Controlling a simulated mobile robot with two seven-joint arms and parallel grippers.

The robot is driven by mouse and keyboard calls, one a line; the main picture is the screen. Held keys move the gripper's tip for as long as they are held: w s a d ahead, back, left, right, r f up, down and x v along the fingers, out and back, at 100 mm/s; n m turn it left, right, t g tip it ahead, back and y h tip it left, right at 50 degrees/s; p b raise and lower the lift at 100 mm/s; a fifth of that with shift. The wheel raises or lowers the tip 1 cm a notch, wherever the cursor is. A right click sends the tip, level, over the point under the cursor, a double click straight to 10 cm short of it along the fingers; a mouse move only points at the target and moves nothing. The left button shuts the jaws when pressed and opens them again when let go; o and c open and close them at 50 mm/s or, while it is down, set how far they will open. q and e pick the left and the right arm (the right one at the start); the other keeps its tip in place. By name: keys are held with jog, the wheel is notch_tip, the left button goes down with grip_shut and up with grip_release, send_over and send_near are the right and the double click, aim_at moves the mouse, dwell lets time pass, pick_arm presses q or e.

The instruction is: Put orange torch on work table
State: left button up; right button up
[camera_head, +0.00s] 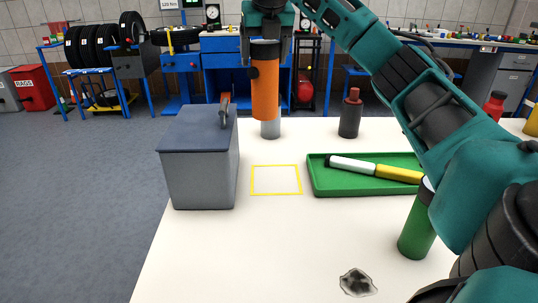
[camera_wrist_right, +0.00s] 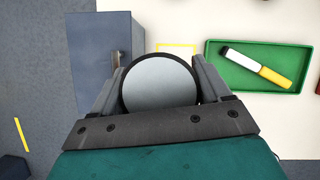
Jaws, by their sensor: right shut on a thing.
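The orange torch (camera_head: 264,95) is upright, an orange cylinder with a grey lower end and a dark button on its side. My right gripper (camera_head: 266,38) is shut around its upper end. In the right wrist view the torch's round grey end (camera_wrist_right: 158,84) sits between the two fingers. In the head view the torch overlaps the far part of the white work table (camera_head: 200,262), behind the yellow square outline. I cannot tell exactly how high its lower end is. My left gripper is not in view.
A grey box (camera_head: 200,170) with a blue-grey lid stands left of the yellow square outline (camera_head: 276,192). A green tray (camera_head: 330,186) holds a black, white and yellow marker-like stick. A dark bottle (camera_head: 350,118), a green cylinder (camera_head: 416,232) and a dark smudge (camera_head: 357,282) are also on the table.

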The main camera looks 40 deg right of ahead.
aim_at(268, 104)
notch_tip(268, 104, down, 13)
jog(key=b, duration=0.3)
jog(key=shift+f+b, duration=0.5)
jog(key=shift+f, duration=2.3)
jog(key=o, duration=1.5)
jog(key=shift+f, duration=0.1)
jog(key=shift+o, duration=0.2)
jog(key=p+v, duration=0.2)
jog(key=v, duration=0.9)
jog(key=shift+r, duration=0.35)
jog(key=shift+s+a+r, duration=0.15)
jog(key=shift+s+r, duration=0.05)
jog(key=shift+r, duration=0.1)
jog(key=shift+r, duration=0.1)
